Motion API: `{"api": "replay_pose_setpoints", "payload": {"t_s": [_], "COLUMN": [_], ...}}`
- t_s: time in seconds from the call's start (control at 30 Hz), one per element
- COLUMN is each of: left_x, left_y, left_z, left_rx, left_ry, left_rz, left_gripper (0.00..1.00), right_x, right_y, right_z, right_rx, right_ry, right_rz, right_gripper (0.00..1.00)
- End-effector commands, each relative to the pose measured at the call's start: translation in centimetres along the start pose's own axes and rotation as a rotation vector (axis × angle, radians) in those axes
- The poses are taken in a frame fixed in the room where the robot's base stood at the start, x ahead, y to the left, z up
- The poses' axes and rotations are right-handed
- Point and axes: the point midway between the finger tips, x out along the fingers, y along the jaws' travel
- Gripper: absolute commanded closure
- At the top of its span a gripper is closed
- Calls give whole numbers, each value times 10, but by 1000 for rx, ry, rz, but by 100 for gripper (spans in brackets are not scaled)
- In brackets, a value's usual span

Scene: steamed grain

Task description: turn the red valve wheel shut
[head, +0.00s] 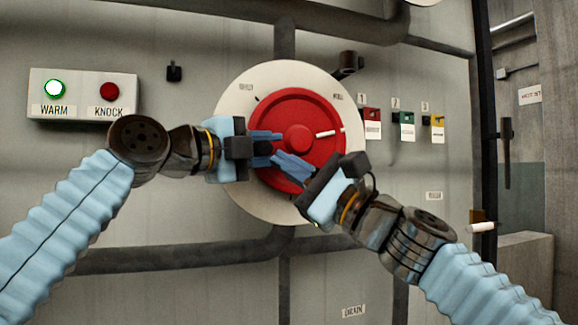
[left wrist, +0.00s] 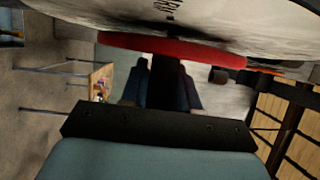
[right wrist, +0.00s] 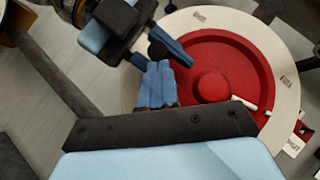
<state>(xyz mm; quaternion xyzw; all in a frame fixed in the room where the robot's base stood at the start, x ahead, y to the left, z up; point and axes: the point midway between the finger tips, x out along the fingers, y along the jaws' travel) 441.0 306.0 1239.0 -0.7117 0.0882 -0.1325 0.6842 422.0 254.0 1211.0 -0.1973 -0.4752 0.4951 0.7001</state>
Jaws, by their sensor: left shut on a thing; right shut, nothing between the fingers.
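The red valve wheel (head: 305,110) sits on a round cream dial plate (head: 265,80) on the pale wall panel. Its hub is in the middle, and a white bar on its face points right. My left gripper (head: 263,148) is at the wheel's left side, shut on a dark knob (right wrist: 157,50) that stands out in front of the wheel. The left wrist view shows the wheel edge-on (left wrist: 170,48) just beyond the fingers. My right gripper (head: 283,164) is shut and empty in front of the wheel's lower left, close to the left fingers; it also shows in the right wrist view (right wrist: 155,85).
A box (head: 84,94) at left has a lit green WARM lamp and a red KNOCK lamp. Red, green and yellow tags (head: 408,127) hang right of the dial. Dark pipes (head: 180,257) run above and below. A door frame (head: 487,150) stands at right.

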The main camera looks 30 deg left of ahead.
Motion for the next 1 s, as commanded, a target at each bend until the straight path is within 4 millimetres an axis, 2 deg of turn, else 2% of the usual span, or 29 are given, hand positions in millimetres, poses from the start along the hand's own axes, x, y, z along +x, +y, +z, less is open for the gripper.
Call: {"api": "replay_pose_setpoints", "payload": {"t_s": [0.43, 0.47, 0.6, 1.0], "left_x": [2, 3, 3, 0], "left_y": [3, 3, 3, 1], "left_z": [-2, -3, -2, 0], "left_rx": [1, 1, 1, 0], "left_ry": [7, 8, 7, 1], "left_rz": [10, 11, 11, 3], "left_gripper": [100, 68, 49, 49], "right_x": [10, 10, 10, 9], "right_y": [0, 0, 0, 0], "right_z": [11, 11, 11, 10], "right_rx": [45, 45, 45, 44], "right_ry": [-4, -4, -5, -3], "right_rz": [-43, -42, -42, -41], "right_gripper": [100, 100, 100, 100]}}
